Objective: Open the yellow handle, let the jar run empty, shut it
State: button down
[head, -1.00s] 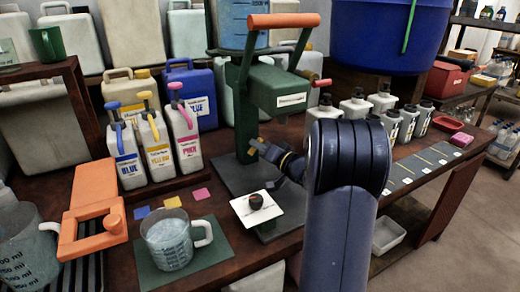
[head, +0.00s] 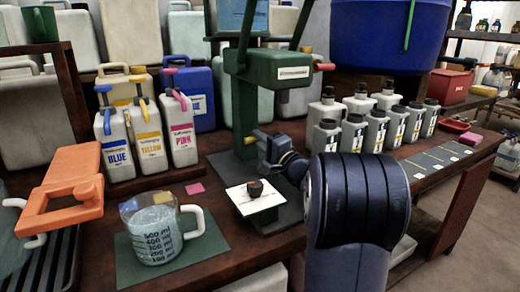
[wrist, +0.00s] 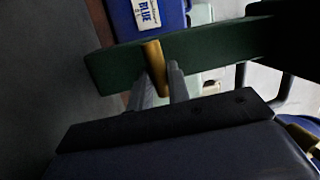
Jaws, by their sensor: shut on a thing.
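The yellow handle (head: 261,135) sits low on the green stand's post in the head view. In the wrist view the yellow handle (wrist: 155,62) stands between my two grey fingers, in front of a green bar. My gripper (head: 270,149) is shut on it; it also shows in the wrist view (wrist: 161,82). A clear jar with bluish contents (head: 238,14) is on top of the green stand (head: 245,108), cut off by the frame's top edge. Its liquid level cannot be told. My arm covers part of the stand's right side.
A measuring jug (head: 157,235) with pale blue-grey contents stands on a green mat (head: 215,246) at the front left. A white plate (head: 268,202) bears a dark knob. Labelled jugs (head: 150,148) stand behind, an orange-handled object (head: 65,185) left, several grey bottles (head: 355,130) right.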

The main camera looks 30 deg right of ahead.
jog(key=shift+m+b, duration=0.4)
jog(key=shift+m, duration=0.3)
jog(key=c, duration=1.3)
grip_release()
jog(key=shift+c, duration=0.2)
